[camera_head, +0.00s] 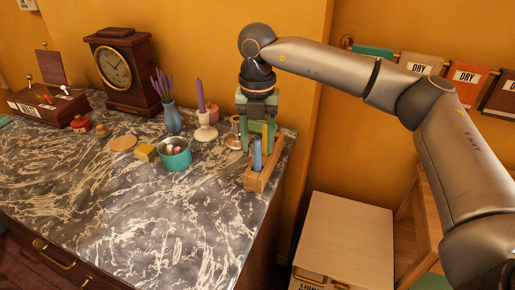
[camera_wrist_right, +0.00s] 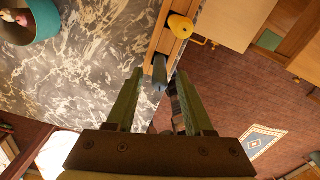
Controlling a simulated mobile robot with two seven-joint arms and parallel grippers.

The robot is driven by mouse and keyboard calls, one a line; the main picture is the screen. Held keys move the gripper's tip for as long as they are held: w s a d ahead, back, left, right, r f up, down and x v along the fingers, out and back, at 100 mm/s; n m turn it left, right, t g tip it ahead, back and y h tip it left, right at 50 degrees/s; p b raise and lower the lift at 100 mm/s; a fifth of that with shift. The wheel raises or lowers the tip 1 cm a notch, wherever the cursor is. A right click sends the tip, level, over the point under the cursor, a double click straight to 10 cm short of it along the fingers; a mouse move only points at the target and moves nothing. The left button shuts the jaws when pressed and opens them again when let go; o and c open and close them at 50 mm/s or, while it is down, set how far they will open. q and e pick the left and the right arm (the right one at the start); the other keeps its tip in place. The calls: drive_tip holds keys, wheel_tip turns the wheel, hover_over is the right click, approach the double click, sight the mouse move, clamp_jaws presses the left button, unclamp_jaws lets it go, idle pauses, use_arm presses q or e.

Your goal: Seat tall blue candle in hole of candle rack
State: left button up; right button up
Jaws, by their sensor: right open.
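The tall blue candle (camera_head: 257,154) stands upright at the wooden candle rack (camera_head: 262,183) near the counter's right edge. In the right wrist view the blue candle (camera_wrist_right: 159,72) shows at the rack (camera_wrist_right: 164,42), in line with a yellow candle (camera_wrist_right: 181,27). My right gripper (camera_head: 258,143) points down over the rack. In the wrist view my right gripper (camera_wrist_right: 160,74) is open, one finger on each side of the blue candle, with visible gaps. How deep the candle's foot sits in its hole is hidden. My left gripper is out of view.
A teal pot (camera_head: 175,155), a purple candle in a white holder (camera_head: 205,128), a blue vase (camera_head: 172,118) and a mantel clock (camera_head: 122,70) stand left of the rack. The marble counter's front (camera_head: 150,215) is clear. A pale cabinet (camera_head: 343,235) stands lower right.

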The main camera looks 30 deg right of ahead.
wheel_tip(320, 180, up, 10)
drive_tip(key=shift+f, duration=0.1)
idle(0.6)
